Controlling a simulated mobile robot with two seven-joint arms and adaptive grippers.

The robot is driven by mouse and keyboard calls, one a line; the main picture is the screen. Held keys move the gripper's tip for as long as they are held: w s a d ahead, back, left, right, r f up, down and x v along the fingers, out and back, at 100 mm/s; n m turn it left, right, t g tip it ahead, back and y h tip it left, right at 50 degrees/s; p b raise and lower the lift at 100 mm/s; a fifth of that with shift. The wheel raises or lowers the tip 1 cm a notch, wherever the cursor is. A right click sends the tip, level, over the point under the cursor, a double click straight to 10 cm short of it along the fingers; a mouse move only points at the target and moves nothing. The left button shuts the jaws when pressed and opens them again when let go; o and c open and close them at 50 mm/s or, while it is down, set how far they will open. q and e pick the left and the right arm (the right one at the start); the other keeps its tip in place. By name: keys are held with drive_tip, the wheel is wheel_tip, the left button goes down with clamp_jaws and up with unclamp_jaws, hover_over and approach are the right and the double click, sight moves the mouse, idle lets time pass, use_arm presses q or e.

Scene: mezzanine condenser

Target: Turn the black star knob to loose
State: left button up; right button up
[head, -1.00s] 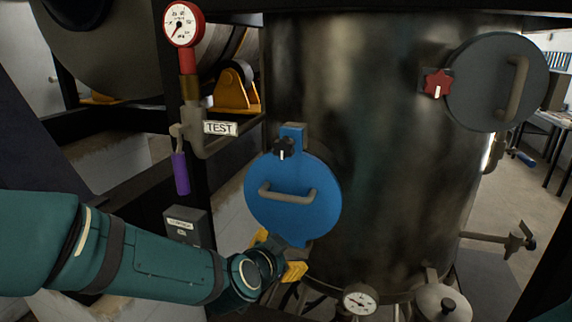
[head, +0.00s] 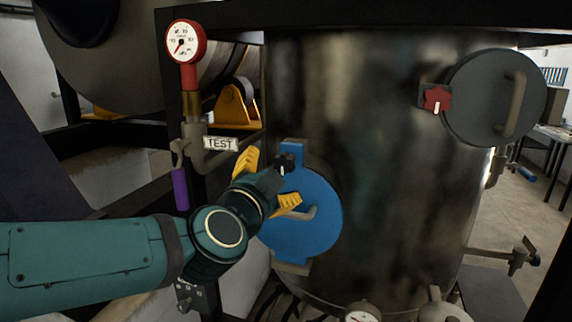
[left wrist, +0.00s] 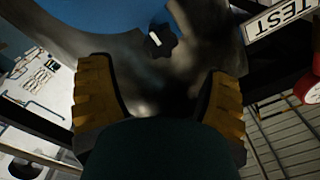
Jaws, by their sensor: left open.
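The black star knob (head: 286,162) with a white mark sits at the top of the round blue cover (head: 318,205) on the steel tank. In the left wrist view the knob (left wrist: 161,42) shows at the top middle, its white mark slanting to the upper left. My left gripper (head: 267,183) is open and empty, its yellow fingers spread just in front of the knob and cover. In the left wrist view the knob lies beyond and between the fingertips (left wrist: 160,78), apart from both. The gripper hides part of the cover's left side and handle. My right gripper is not in view.
A red gauge (head: 186,42), a TEST sign (head: 220,143) and a purple-handled valve (head: 180,189) stand left of the tank. A red star knob (head: 436,98) sits beside a grey cover (head: 488,98) on the tank's right. Bare tank wall (head: 380,170) lies between the covers.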

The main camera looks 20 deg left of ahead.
sight(284, 164)
use_arm(q)
drive_tip(key=w, duration=0.8)
drive_tip(key=shift+w+d, duration=0.15)
drive_tip(key=c, duration=1.2)
